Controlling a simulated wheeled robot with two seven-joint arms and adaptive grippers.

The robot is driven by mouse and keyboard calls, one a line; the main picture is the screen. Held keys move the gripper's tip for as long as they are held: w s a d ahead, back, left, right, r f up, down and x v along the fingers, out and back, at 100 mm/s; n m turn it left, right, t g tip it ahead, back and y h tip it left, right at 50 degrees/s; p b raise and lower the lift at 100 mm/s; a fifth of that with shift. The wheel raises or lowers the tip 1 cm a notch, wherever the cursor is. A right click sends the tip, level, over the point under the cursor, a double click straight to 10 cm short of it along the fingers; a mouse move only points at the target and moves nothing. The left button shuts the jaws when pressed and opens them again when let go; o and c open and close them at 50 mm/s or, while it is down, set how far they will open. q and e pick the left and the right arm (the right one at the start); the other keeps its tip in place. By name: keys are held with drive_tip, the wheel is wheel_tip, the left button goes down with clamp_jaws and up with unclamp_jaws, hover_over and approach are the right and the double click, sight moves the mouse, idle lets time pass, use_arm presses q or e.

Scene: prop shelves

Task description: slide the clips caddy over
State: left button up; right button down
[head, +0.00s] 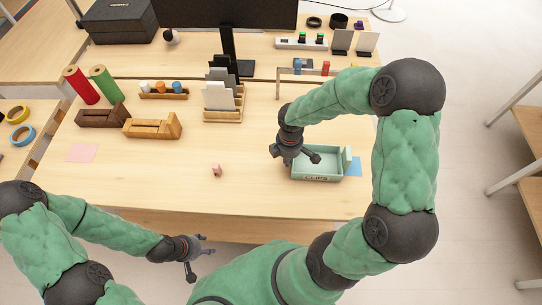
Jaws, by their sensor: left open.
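The clips caddy (318,178) is a pale green open tray with "CLIPS" on its front wall. It sits on the table at the right, near the front edge. A pale upright piece stands at its right end, beside a blue square (355,168) lying on the table. My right gripper (301,160) is over the caddy's back left part and hides some of it. I cannot tell whether it touches the caddy or how far its fingers are apart. My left gripper (198,256) is open and empty, in front of the table's front edge, far from the caddy.
A small pink block (216,170) is left of the caddy. A pink square (82,153) lies further left. Wooden holders (152,126), a file rack (222,114) and red and green rolls (80,85) stand behind. The table between the pink block and caddy is bare.

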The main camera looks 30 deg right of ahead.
sight(315, 166)
use_arm(q)
wheel_tip(315, 166, up, 3)
drive_tip(key=p, duration=0.3)
drive_tip(key=shift+d+r, duration=0.15)
drive_tip(key=shift+r, duration=0.05)
use_arm(e)
drive_tip(key=s+d, duration=0.1)
drive_tip(key=d, duration=0.2)
drive_tip(key=s+d, duration=0.2)
drive_tip(key=d, duration=0.1)
drive_tip(key=s+d, duration=0.2)
drive_tip(key=d, duration=0.1)
drive_tip(key=shift+a, duration=0.15)
